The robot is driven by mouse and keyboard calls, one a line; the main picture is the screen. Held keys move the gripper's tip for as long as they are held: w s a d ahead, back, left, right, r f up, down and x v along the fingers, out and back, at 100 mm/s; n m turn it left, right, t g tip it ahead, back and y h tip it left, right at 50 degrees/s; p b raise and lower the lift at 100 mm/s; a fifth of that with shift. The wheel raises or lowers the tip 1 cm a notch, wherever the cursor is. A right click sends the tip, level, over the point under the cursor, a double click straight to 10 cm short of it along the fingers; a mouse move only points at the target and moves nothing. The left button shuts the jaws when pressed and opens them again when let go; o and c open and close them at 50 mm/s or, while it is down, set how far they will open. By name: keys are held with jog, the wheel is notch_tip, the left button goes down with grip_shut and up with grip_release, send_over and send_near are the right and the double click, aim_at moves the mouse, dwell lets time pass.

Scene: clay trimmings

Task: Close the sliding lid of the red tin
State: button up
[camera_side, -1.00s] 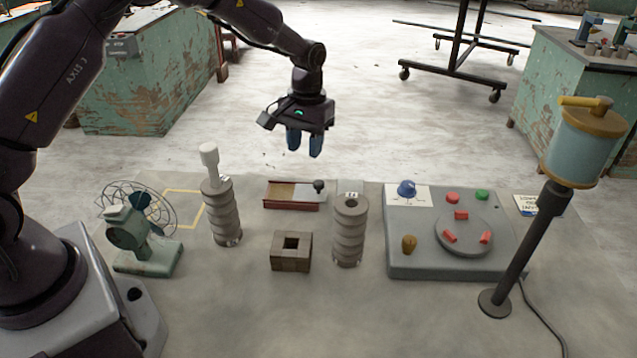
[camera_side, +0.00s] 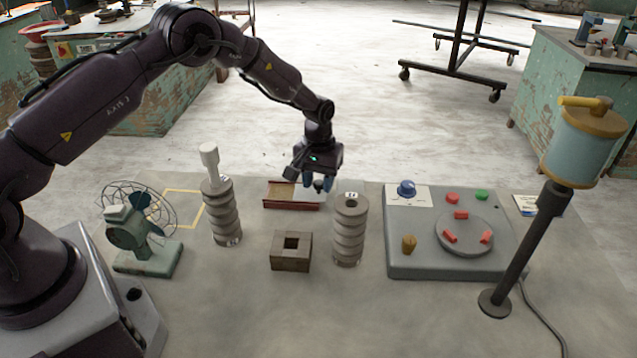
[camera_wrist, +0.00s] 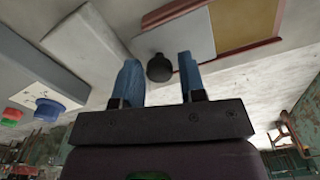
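The red tin (camera_side: 291,206) is a low, long box at the back middle of the table. Its sliding lid (camera_side: 307,193) is pale grey and covers the right part, with a dark round knob (camera_side: 319,186) at its right end. A tan area shows at the left. My gripper (camera_side: 318,187) is over the right end of the tin, pointing down, at the knob. In the wrist view the tin (camera_wrist: 228,48), the lid (camera_wrist: 178,41) and the knob (camera_wrist: 159,69) show. My blue fingers (camera_wrist: 159,80) are apart, with the knob between them and a gap at each side.
A ringed grey column (camera_side: 349,232) stands just right of the tin, and another (camera_side: 223,212) stands to its left. A square block with a hole (camera_side: 291,252) is in front. A grey panel with buttons (camera_side: 400,262) lies further right. A green fan (camera_side: 140,235) stands at left.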

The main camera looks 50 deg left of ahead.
aim_at(288, 193)
jog(key=shift+f, duration=0.45)
jog(key=shift+c, duration=0.2)
grip_shut()
jog(key=shift+s+a, duration=2.45)
jog(key=shift+o, duration=0.2)
grip_release()
jog(key=shift+r, duration=0.1)
